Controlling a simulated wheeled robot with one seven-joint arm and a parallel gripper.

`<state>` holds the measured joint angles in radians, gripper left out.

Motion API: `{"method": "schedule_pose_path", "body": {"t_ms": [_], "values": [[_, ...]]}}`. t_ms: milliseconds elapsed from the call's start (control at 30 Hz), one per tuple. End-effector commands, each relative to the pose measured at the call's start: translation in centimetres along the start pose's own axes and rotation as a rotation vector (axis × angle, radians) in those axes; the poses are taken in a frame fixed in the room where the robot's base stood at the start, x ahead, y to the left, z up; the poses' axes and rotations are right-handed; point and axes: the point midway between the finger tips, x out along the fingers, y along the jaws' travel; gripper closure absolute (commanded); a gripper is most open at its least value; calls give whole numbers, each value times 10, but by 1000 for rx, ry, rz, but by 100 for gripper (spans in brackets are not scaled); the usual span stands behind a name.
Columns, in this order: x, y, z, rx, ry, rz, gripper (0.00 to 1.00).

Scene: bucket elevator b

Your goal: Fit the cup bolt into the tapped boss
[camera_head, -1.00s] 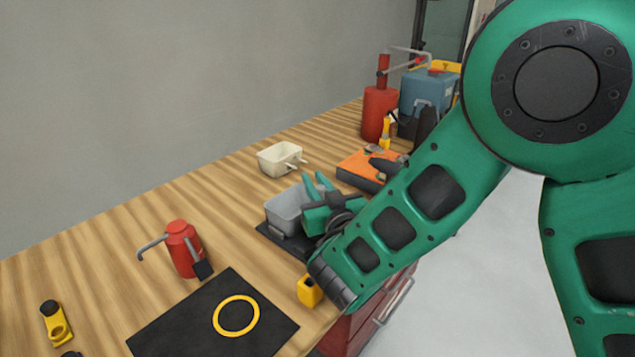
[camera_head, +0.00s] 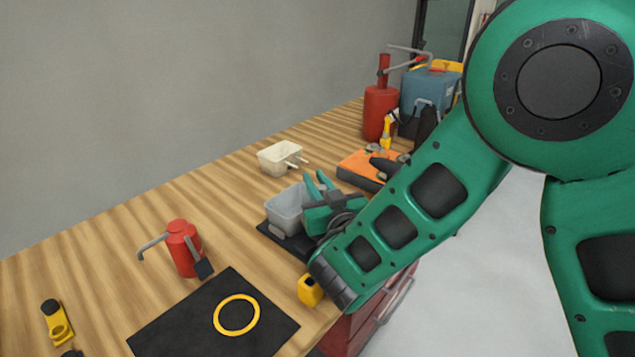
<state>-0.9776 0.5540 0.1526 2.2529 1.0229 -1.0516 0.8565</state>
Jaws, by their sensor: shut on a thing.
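My gripper (camera_head: 319,188) is at the grey cup (camera_head: 285,207), close by its right side. The cup stands on a dark base plate (camera_head: 270,237) near the table's front edge. The gripper's green and dark parts cover the cup's right side. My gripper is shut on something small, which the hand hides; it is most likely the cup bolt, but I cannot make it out. I cannot pick out the tapped boss; it may be hidden behind the hand. I cannot tell whether the held thing touches the cup or plate.
A cream cup (camera_head: 279,157) with pale pins stands behind. An orange-topped box (camera_head: 356,165), red can (camera_head: 379,113) and blue box (camera_head: 428,92) stand further back. A red oiler (camera_head: 181,247), black mat (camera_head: 180,322) with yellow ring (camera_head: 217,318), and yellow block (camera_head: 309,290) are nearer.

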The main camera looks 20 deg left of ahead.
Motion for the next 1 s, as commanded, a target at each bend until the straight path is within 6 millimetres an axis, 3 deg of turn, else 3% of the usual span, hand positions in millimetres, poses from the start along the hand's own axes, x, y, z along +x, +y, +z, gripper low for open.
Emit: {"method": "schedule_pose_path", "body": {"t_ms": [1000], "values": [[0, 0, 19, -1, 1, -1, 100]]}}
